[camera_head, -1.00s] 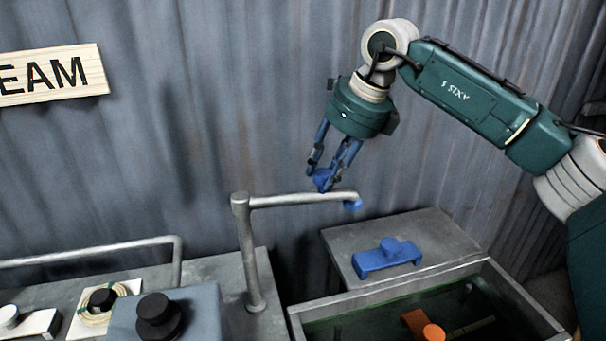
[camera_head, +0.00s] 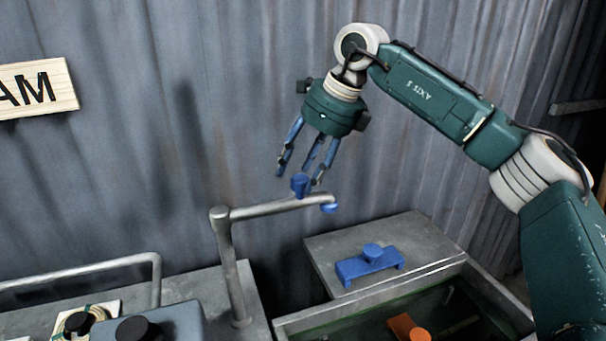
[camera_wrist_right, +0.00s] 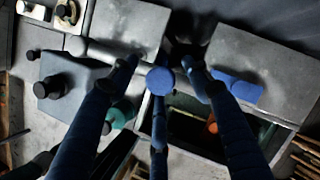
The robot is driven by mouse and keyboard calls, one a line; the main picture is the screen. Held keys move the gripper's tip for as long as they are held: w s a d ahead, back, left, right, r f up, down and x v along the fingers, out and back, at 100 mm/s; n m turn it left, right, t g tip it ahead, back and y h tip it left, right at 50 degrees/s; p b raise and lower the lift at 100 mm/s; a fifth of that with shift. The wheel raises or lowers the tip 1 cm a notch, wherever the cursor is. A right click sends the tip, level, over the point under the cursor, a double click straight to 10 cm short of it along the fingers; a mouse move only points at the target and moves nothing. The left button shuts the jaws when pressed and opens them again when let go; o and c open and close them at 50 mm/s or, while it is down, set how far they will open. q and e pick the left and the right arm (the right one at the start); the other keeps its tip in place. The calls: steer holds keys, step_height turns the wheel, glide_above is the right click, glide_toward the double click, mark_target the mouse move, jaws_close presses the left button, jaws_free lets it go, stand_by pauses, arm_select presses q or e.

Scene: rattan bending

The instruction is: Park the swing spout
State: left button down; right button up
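The swing spout is a grey metal pipe (camera_head: 262,209) on an upright post (camera_head: 234,275) at the bench's right edge. Its arm points right, towards the tank, in the head view. A blue knob (camera_head: 300,186) stands on the arm near the blue outlet tip (camera_head: 329,207). My right gripper (camera_head: 300,175) is open just above the knob, its blue fingers spread and apart from it. In the right wrist view the round knob top (camera_wrist_right: 160,81) lies between the spread fingers, with nothing gripped. My left gripper is not in view.
A grey-rimmed tank (camera_head: 350,306) with dark green inside holds an orange part (camera_head: 405,328). Behind it, a blue block with a knob (camera_head: 370,264) sits on a grey slab (camera_head: 425,238). A metal rail (camera_head: 90,269) runs along the left bench. A corrugated wall closes the back.

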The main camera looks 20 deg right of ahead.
steer(key=shift+a+f, duration=0.1)
steer(key=shift+f, duration=0.2)
steer(key=v, duration=1.2)
steer(key=shift+w+r, duration=0.15)
